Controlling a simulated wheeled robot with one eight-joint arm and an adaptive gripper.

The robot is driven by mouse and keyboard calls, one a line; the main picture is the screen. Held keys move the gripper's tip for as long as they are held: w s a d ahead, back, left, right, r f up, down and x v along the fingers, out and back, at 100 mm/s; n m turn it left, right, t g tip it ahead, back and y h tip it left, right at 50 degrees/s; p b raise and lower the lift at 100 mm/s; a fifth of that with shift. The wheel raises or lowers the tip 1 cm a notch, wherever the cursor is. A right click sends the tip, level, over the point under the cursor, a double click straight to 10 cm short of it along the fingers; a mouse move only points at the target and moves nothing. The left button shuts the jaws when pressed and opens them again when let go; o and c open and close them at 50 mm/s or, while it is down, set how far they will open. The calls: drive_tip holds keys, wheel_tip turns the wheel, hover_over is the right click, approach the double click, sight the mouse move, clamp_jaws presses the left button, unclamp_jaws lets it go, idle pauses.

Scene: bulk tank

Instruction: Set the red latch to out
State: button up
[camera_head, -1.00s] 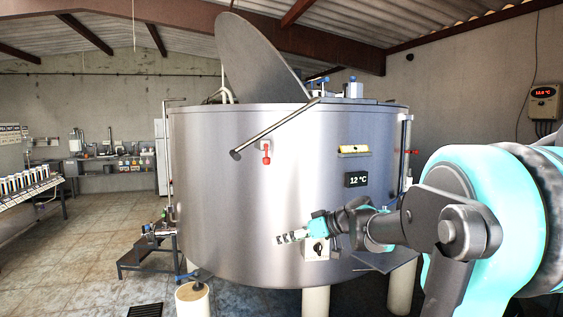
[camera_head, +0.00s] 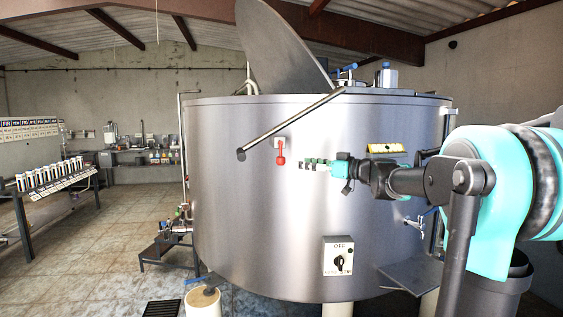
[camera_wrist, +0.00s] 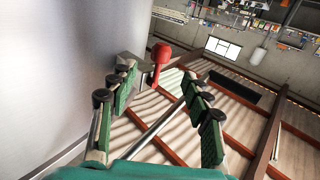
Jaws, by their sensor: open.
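The red latch (camera_head: 281,154) is on a small pale plate (camera_head: 280,142) on the front of the steel tank (camera_head: 240,200). Its red handle hangs down, with a knob at the lower end. My gripper (camera_head: 306,165) is just right of the latch, pointing left toward it. In the wrist view the red latch (camera_wrist: 160,56) shows ahead, beyond the fingertips and near the left finger. The green-padded fingers of my gripper (camera_wrist: 158,78) are spread with nothing between them. I cannot tell the exact gap between fingertips and latch.
A grey bar (camera_head: 292,123) slants across the tank's upper front, above the latch. A switch box (camera_head: 338,256) is low on the tank. A yellow label (camera_head: 386,149) lies behind my arm. A dark step (camera_head: 166,250) stands at the lower left.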

sight(281, 160)
drive_tip(key=x, duration=1)
drive_tip(key=shift+a, duration=0.25)
drive_tip(key=shift+c, duration=0.2)
clamp_jaws()
